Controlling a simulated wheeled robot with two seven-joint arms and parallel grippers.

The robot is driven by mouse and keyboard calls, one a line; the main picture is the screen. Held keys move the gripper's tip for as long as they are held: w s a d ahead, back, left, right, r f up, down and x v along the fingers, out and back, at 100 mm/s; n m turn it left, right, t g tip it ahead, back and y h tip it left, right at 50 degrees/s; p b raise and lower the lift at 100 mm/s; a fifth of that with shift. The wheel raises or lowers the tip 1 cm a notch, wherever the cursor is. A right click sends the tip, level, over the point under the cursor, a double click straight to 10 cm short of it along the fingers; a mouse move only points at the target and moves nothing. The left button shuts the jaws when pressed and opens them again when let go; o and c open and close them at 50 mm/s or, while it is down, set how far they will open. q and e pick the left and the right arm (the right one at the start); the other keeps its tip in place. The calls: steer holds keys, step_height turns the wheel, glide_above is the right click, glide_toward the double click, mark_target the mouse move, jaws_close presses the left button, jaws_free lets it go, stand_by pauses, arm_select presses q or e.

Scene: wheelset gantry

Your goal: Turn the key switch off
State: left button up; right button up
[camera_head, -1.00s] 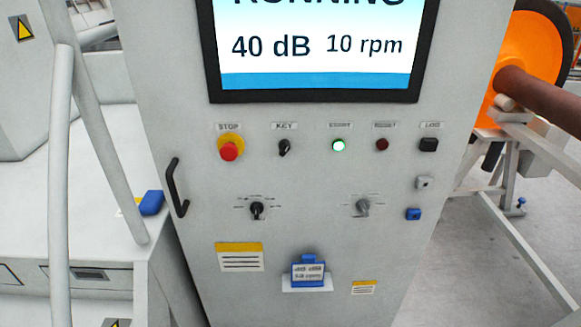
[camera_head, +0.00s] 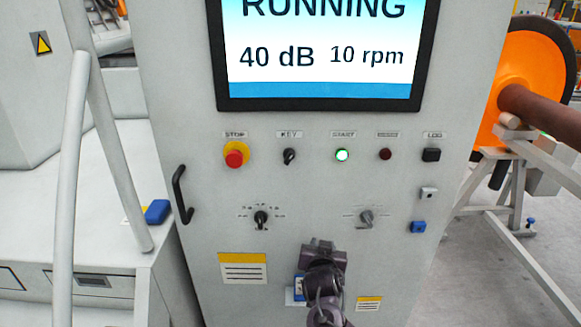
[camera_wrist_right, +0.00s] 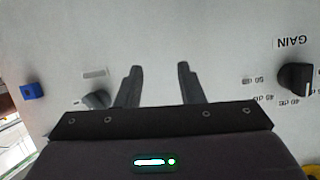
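The key switch (camera_head: 289,156) is a small black knob under the KEY label, between the red STOP button and the lit START button. Its handle is tilted, not clearly upright. My right gripper (camera_head: 318,246) is in front of the lower panel, below the key switch and apart from it, partly covering the blue tag. In the right wrist view my right gripper (camera_wrist_right: 158,72) has its two fingers spread apart with nothing between them. The key switch is not seen in that view. My left gripper is not in view.
The red STOP button (camera_head: 235,154), green START button (camera_head: 341,155), dark RESET button (camera_head: 385,154) and LOG button (camera_head: 431,155) share the key's row. Below are the black GAIN knob (camera_wrist_right: 294,77) and a grey knob (camera_head: 366,218). A black handle (camera_head: 182,194) sticks out at left. The screen reads RUNNING.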

steer(key=a+r+m+t+y, duration=0.1)
steer(key=a+r, duration=0.2)
steer(key=r, duration=0.5)
steer(key=a+r+m+t, duration=0.1)
steer(key=a+r+t, duration=0.15)
steer(key=r, duration=0.55)
steer(key=m, duration=0.1)
glide_toward(290, 158)
steer(key=w, duration=0.2)
steer(key=shift+t+y, duration=0.35)
steer(key=shift+y, duration=0.05)
steer(key=w, duration=0.4)
steer(key=w+p, duration=0.1)
steer(key=w, duration=0.1)
steer(key=shift+w+d, duration=0.25)
steer(key=shift+d, duration=0.1)
steer(key=shift+w+f, duration=0.2)
steer(key=shift+w, duration=0.3)
steer(key=c, duration=0.7)
